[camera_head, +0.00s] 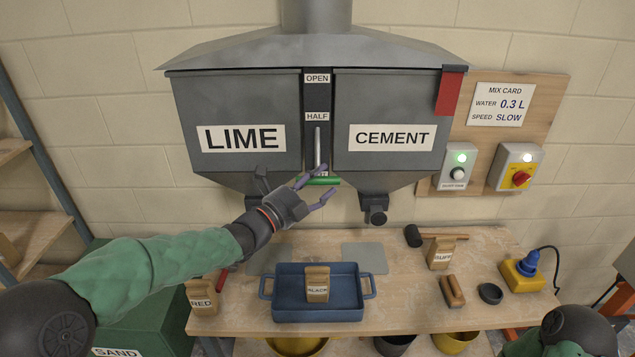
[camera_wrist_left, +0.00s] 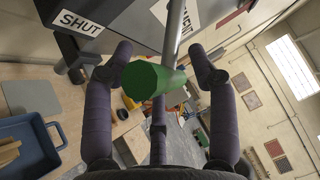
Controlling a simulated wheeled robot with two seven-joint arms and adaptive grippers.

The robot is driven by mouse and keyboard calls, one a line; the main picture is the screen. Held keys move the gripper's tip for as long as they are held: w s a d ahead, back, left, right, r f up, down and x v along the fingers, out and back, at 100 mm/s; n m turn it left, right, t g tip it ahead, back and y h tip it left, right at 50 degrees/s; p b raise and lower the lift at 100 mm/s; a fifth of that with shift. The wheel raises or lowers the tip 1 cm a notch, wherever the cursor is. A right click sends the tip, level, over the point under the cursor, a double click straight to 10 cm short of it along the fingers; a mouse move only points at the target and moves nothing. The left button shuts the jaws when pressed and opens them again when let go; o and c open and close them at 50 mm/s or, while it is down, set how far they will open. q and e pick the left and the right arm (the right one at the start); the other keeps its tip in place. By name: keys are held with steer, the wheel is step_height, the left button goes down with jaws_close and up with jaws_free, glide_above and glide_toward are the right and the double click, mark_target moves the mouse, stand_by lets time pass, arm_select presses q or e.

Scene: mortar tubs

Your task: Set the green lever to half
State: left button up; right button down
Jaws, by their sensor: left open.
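The green lever (camera_head: 322,181) is a grey rod with a green handle, hanging down the dark strip between the LIME and CEMENT bins. Its handle is at the bottom, below the HALF label (camera_head: 317,116) and the OPEN label (camera_head: 317,78). My left gripper (camera_head: 315,188) is open at the handle, coming from below left. In the left wrist view the green handle (camera_wrist_left: 150,80) lies between the spread purple fingers; whether they touch it I cannot tell. The SHUT label (camera_wrist_left: 80,24) shows there to the left. My right gripper is out of view.
A bench (camera_head: 420,290) below holds a blue tray (camera_head: 285,306) with a BLACK bag (camera_head: 317,280), a RED bag (camera_head: 201,297), a BUFF bag (camera_head: 440,252) and a hammer (camera_head: 414,236). Bin outlets (camera_head: 374,212) hang near my gripper. Switch boxes (camera_head: 458,166) are on the right wall.

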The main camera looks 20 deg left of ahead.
mark_target(317, 162)
arm_select(q)
steer(key=shift+c, duration=0.3)
jaws_close()
steer(key=shift+r, duration=0.1)
steer(key=shift+s+d+r+n+y+p, duration=0.1)
steer(key=shift+s+r+n+y+p, duration=0.3)
steer(key=shift+p, duration=0.6)
steer(key=shift+s+d+r+n+g+y+p, duration=0.15)
steer(key=shift+s+r+n+g+p, duration=0.4)
steer(key=shift+r+p, duration=1.4)
steer(key=shift+s+d+r+n+g+y+p, duration=0.2)
steer(key=shift+r+n+g+p, duration=0.45)
steer(key=shift+p, duration=2.65)
steer(key=shift+s+r+n+g+y+p, duration=0.25)
steer(key=shift+s+r+n+g+p, duration=0.5)
steer(key=shift+p, duration=1.85)
steer(key=shift+w+r, duration=0.3)
steer(key=shift+r, duration=0.2)
